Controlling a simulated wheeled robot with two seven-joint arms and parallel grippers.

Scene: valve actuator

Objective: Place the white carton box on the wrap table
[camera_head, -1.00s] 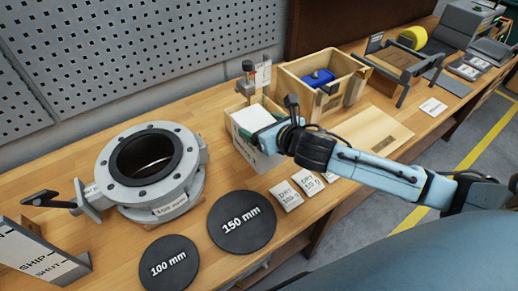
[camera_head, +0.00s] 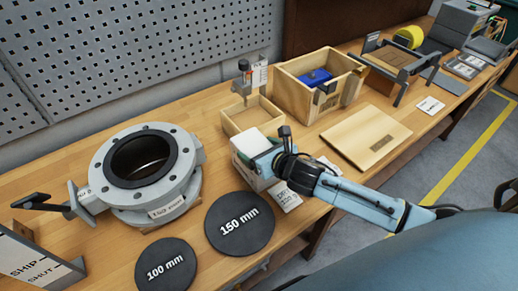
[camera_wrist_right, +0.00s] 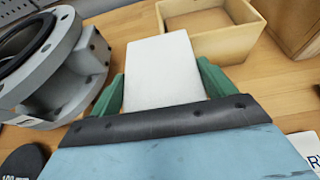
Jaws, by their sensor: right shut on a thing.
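The white carton box (camera_head: 245,147) is between the fingers of my right gripper (camera_head: 262,156), just in front of an open wooden tray. In the right wrist view, the box's white top (camera_wrist_right: 165,65) lies between two green fingers, one on each side, and my right gripper (camera_wrist_right: 160,88) is shut on it. I cannot tell how far the box is above the bench. Its lower part is partly hidden by the gripper. No surface is clearly marked as the wrap table. My left gripper is not in view.
The open tray (camera_head: 232,126) looks empty. A grey flanged valve (camera_head: 185,190) stands left, near black 150 mm (camera_head: 240,238) and 100 mm (camera_head: 165,280) discs. A wooden crate (camera_head: 295,98) and flat board (camera_head: 350,130) are right. A frame (camera_head: 405,70) and yellow roll (camera_head: 409,37) are farther back.

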